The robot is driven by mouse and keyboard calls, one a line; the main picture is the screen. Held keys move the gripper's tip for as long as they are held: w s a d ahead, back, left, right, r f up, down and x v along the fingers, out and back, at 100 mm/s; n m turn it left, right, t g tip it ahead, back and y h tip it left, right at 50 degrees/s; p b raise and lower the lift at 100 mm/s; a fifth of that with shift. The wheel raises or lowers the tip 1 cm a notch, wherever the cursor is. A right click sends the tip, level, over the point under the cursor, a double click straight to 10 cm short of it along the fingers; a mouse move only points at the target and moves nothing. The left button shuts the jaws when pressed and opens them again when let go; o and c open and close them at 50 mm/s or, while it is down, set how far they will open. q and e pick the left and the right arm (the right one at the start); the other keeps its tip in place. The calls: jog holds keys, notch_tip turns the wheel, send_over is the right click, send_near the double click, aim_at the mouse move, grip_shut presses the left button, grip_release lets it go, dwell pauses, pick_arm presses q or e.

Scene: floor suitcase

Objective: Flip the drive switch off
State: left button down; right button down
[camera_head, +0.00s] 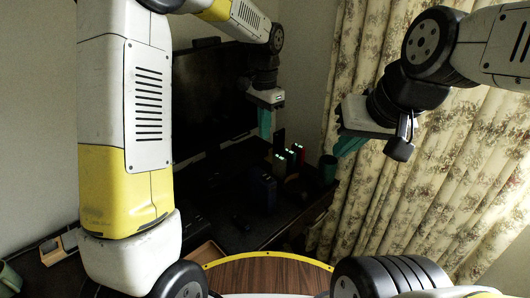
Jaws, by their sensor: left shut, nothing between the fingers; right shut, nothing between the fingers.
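Several small upright devices with lit tops stand on the dark desk: a pale one (279,165), a dark one with a bluish light (290,160) and a red one (299,152). A dark blue box (264,191) stands in front of them. Any of these may be the drive; I cannot make out a switch. My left gripper (265,125) is shut and empty, its teal fingers pointing down above and behind the lit devices. My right gripper (349,146) is shut and empty, to the right of the devices and in front of the curtain.
A large dark monitor (205,100) stands on the desk (225,215) behind my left arm. A dark green cup (328,168) stands at the desk's right. A floral curtain (345,215) hangs at right. A wooden item (58,246) lies at lower left.

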aim_at(264, 176)
pick_arm(q)
notch_tip(264, 176, down, 14)
jog(key=shift+r, duration=0.1)
dwell(0.4)
jog(key=shift+w+a+f, duration=0.1)
jog(key=shift+a+f, duration=0.05)
jog(key=shift+f, duration=0.15)
jog(key=shift+s+g, duration=0.2)
jog(key=shift+g, duration=0.1)
jog(key=shift+s+d+r, duration=0.2)
jog(key=shift+s+d, duration=0.35)
notch_tip(264, 176, up, 14)
jog(key=w+a, duration=0.1)
jog(key=w, duration=0.1)
jog(key=shift+a, duration=0.3)
